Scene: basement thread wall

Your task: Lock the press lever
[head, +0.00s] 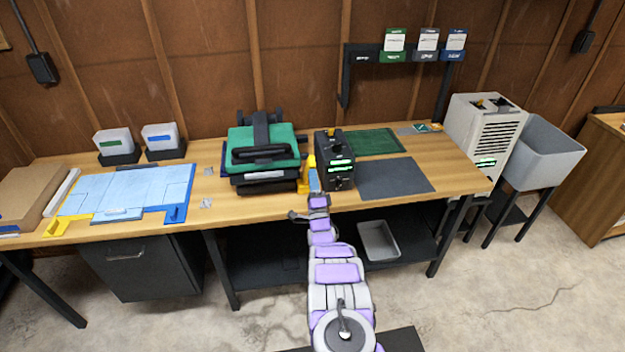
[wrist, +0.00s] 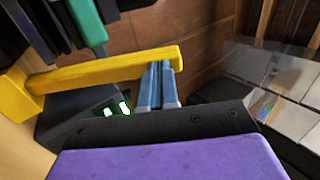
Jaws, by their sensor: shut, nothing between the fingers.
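The press (head: 265,138) stands on the workbench, with a green top and a black handle across its front. A yellow lever (head: 306,172) stands at its right side. In the wrist view the yellow lever (wrist: 100,70) runs as a bar from lower left to upper right, with part of the green and black press (wrist: 87,22) above it. My gripper (head: 314,181) is at the lever; its blue fingers (wrist: 161,72) are shut together and empty, overlapping the bar near its right end. I cannot tell whether they touch it. The fingers hide part of the bar.
A black control box (head: 334,160) with green displays stands close to the right of the lever. A grey mat (head: 395,178) and a green mat (head: 374,142) lie farther right. A blue-and-yellow jig (head: 125,192) lies left. The bench front (head: 262,209) is clear.

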